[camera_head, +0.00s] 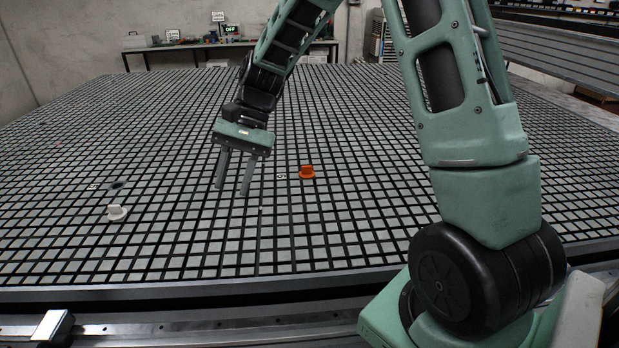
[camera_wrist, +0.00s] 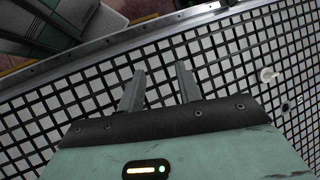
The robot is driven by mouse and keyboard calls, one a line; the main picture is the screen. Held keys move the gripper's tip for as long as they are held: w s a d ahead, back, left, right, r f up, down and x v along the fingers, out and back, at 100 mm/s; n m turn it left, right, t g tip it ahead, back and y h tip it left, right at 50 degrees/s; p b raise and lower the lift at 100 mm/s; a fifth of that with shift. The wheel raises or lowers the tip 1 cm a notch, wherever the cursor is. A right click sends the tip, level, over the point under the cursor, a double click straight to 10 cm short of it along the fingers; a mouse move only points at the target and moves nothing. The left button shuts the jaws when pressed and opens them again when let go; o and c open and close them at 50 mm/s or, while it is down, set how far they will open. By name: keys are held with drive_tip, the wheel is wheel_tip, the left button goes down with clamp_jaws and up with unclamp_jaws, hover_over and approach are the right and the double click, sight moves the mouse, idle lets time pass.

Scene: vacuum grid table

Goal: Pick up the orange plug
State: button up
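The orange plug (camera_head: 307,173) stands on the grid table (camera_head: 350,235), right of my gripper in the head view. It is a round flanged piece with a raised knob on top. My gripper (camera_head: 232,188) is above the table, its two fingers pointing down with a clear gap between them. It is open, and nothing shows between the fingers. In the wrist view my gripper (camera_wrist: 160,80) also shows two parted fingers over bare grid. The orange plug does not show in the wrist view.
A white plug (camera_head: 117,212) stands on the grid at the left, and it also shows in the wrist view (camera_wrist: 269,75). A dark hole (camera_head: 119,185) lies near it. A bench (camera_head: 190,46) with small items stands along the back wall. The grid around the orange plug is clear.

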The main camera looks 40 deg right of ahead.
drive_tip(key=w+d+f+m+t+y, duration=0.1)
drive_tip(key=w+d+f+m, duration=0.15)
drive_tip(key=d, duration=0.45)
drive_tip(key=w+d+f+m+t+y, duration=0.1)
drive_tip(key=w+d+m+y, duration=0.1)
drive_tip(key=w+d+m, duration=0.35)
drive_tip(key=m+t+y+b, duration=0.1)
drive_tip(key=m+t+b, duration=0.1)
drive_tip(key=m+t, duration=0.65)
approach(310, 166)
drive_tip(key=shift+g, duration=0.35)
drive_tip(key=v, duration=0.6)
drive_tip(key=shift+w+d+f, duration=0.1)
drive_tip(key=shift+d, duration=0.05)
drive_tip(key=shift+f, duration=0.15)
drive_tip(key=p+x, duration=0.1)
drive_tip(key=x, duration=0.4)
drive_tip(key=p+x, duration=0.1)
drive_tip(key=x, duration=0.5)
drive_tip(key=shift+w+a, duration=0.25)
drive_tip(key=x, duration=0.1)
drive_tip(key=p+x, duration=0.1)
drive_tip(key=x, duration=0.1)
drive_tip(key=p+x, duration=0.1)
drive_tip(key=x, duration=0.1)
drive_tip(key=shift+w+r, duration=0.15)
drive_tip(key=shift+r, duration=0.1)
clamp_jaws()
